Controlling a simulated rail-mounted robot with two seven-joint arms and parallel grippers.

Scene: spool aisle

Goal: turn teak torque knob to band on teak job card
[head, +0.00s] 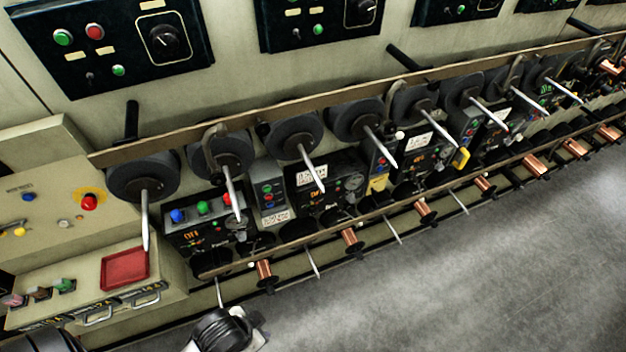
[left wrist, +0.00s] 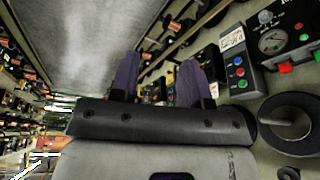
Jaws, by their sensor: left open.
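I cannot pick out a teak torque knob or a teak job card for sure in either view; the station panels are small and dark. One candidate panel is a black gauge box (head: 335,190) with a white card (head: 312,177) above it. A gauge box (left wrist: 285,40) also shows at upper right in the left wrist view. My left gripper (left wrist: 158,82) has its two dark fingers spread apart with nothing visible between them. It is apart from the panels. My right gripper is not in view.
A row of black spools (head: 295,137) with pale rods projects along a long rail. Copper spools (head: 350,240) line a lower rail. A grey button box (head: 268,192) stands between panels. A red tray (head: 125,268) lies at left. The grey floor (head: 480,270) is clear at right.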

